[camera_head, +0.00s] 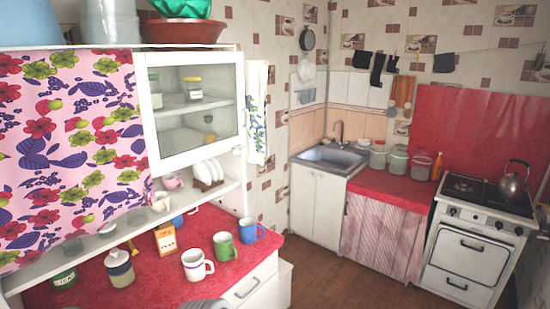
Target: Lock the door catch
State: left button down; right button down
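No door catch can be made out in the head view. The white hutch at the left has a glass-fronted section with a white-framed pane (197,108), and jars show behind it. White lower cupboard doors (318,205) stand under the sink, and they look shut. A white drawer front (250,286) with a handle is below the red counter at the left. Neither of my grippers can be made out. A small grey shape at the bottom edge is too cut off to identify.
Several mugs, including a green one (224,245), stand on the red oilcloth (150,278) beside an orange box (166,238). A flowered curtain (70,150) covers the hutch's left side. A stove (470,245) stands at the right. The brown floor (345,285) between is clear.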

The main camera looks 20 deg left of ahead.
aim_at(243, 150)
jog(key=u, duration=0.4)
jog(key=i, duration=0.9)
jog(key=u, duration=0.85)
